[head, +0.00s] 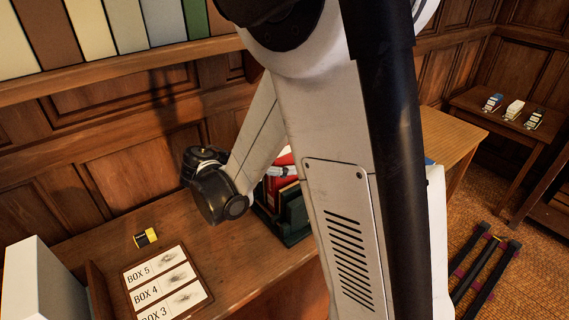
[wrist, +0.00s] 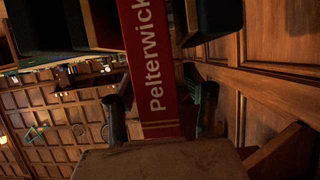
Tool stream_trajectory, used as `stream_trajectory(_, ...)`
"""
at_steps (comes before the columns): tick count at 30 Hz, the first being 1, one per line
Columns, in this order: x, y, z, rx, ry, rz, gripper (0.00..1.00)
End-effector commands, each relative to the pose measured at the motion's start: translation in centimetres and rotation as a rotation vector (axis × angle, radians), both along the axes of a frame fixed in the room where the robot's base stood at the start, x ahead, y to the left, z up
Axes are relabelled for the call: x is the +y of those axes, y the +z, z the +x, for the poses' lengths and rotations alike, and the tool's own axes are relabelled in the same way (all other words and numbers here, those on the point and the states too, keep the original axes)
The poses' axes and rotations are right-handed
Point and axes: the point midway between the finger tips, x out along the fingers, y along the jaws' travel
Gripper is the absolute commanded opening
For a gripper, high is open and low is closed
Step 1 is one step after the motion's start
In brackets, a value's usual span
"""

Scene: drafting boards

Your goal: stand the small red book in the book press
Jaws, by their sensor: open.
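The small red book (wrist: 150,60), lettered "Pelterwick" on its spine, is in the middle of the wrist view. My gripper (wrist: 159,100) is open, with one dark finger on each side of the book and a visible gap at the right. Dark green parts, seemingly of the book press (wrist: 217,18), flank the book's upper end. In the head view, red (head: 272,186) shows beside my arm, above the dark green press (head: 268,226). My arm hides most of both and my fingers there, so how the book sits in the press cannot be told.
On the wooden desk (head: 225,270) lie a tray of BOX labels (head: 125,279) and a small yellow-black item (head: 145,238). A white box (head: 38,285) stands at the left. Panelled wall rises close behind. A side table (head: 510,130) holds three small items.

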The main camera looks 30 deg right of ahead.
Motion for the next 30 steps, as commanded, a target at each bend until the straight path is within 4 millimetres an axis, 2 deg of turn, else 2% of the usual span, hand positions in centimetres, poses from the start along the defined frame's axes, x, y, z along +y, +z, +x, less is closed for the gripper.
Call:
stream_trajectory(12, 7.2, 2.9, -0.5, 0.0, 0.003, 0.0, 0.47)
stream_trajectory(18, 9.5, 3.9, -0.8, 0.0, 0.001, -0.001, 0.47)
stream_trajectory(23, 10.1, 4.3, -0.9, 0.009, 0.005, 0.006, 0.47)
stream_trajectory(30, 8.7, 4.8, -2.7, 0.186, 0.146, 0.137, 0.47)
